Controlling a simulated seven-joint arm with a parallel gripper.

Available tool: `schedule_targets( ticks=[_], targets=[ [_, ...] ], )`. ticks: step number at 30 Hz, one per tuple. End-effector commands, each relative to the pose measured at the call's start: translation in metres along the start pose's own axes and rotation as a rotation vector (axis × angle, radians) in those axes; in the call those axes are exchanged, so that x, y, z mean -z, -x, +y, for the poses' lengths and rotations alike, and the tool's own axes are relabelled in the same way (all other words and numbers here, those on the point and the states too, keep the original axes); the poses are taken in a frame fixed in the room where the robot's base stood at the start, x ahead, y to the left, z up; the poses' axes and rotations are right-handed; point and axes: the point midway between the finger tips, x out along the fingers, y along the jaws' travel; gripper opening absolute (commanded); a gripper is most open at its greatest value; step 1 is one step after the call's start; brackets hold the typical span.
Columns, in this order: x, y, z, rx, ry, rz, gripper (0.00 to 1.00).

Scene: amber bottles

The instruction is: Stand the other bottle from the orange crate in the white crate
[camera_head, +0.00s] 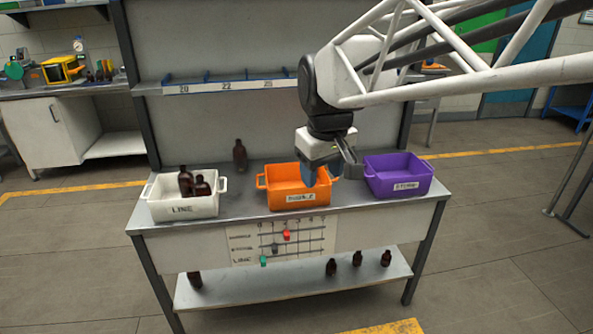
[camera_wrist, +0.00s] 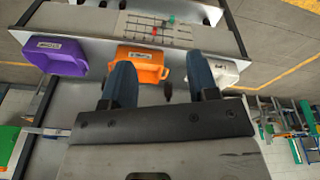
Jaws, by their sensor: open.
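The orange crate (camera_head: 285,202) stands mid-table; it also shows in the wrist view (camera_wrist: 150,57). No bottle can be made out inside it; my gripper and its walls hide part of the inside. The white crate (camera_head: 183,209), labelled LINE, stands at the left with two dark amber bottles (camera_head: 186,181) (camera_head: 203,187) in it. It shows at the right in the wrist view (camera_wrist: 227,70). My gripper (camera_head: 318,174) is above the orange crate's right side in the head view.
Another amber bottle (camera_head: 240,155) stands on the table behind, between the white and orange crates. A purple crate (camera_head: 398,178) stands at the right. Several bottles (camera_head: 357,259) stand on the lower shelf. A board with coloured sliders (camera_head: 282,240) hangs on the table front.

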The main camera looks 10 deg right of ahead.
Motion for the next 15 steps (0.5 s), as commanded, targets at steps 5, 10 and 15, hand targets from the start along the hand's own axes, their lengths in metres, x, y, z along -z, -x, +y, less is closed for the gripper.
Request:
schedule_targets(
  ticks=[5,10,15],
  targets=[
    [-0.050,-0.007,-0.004,-0.008,-0.094,0.012,0.54],
    [-0.095,-0.017,-0.010,-0.014,-0.182,0.023,0.54],
    [-0.137,-0.030,-0.016,-0.020,-0.269,0.033,0.54]
  ],
)
